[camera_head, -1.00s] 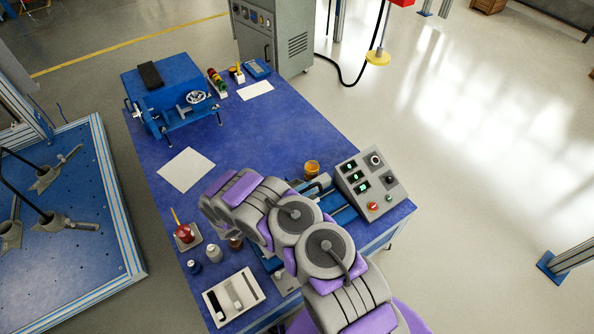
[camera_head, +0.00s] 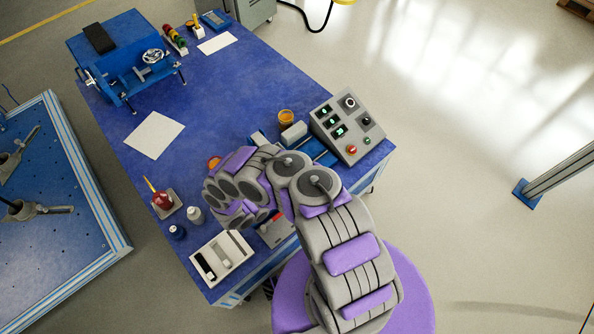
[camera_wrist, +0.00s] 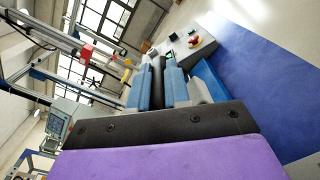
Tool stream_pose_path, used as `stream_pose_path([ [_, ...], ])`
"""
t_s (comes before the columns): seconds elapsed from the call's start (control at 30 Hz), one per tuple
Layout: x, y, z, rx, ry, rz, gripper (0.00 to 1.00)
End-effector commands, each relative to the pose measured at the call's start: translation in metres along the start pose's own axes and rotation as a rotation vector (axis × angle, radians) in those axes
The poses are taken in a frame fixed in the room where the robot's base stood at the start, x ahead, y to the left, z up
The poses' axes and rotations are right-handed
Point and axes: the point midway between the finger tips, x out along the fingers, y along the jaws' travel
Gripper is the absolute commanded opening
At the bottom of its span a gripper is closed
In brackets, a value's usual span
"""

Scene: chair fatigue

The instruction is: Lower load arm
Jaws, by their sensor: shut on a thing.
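The blue bench device (camera_head: 327,157) sits at the near right of the blue table, with a pale block (camera_head: 294,133) on it; my arm covers much of it. I cannot tell the load arm apart from the device's other parts. My gripper (camera_wrist: 158,88) shows in the wrist view beyond its purple and black body, shut on a part of the device among dark and blue bars. Its fingertips are hidden in the head view behind my folded wrist. The control box (camera_head: 347,125) with lit displays and red and green buttons stands beside the device; it also shows in the wrist view (camera_wrist: 190,45).
A white tray (camera_head: 221,258), a red oil can (camera_head: 162,200) and small bottles (camera_head: 195,215) stand left of my arm. An amber jar (camera_head: 286,117) stands behind the device. A white sheet (camera_head: 154,135) and a blue vise-like fixture (camera_head: 128,66) lie farther back. The table's middle is clear.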

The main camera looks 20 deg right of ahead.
Motion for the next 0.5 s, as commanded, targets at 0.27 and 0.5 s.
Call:
stream_pose_path([
  [0.27,-0.0004,-0.0035,-0.0024,-0.001,0.002,-0.002,0.0],
  [0.5,-0.0002,-0.0033,-0.0022,-0.001,0.002,-0.002,0.19],
])
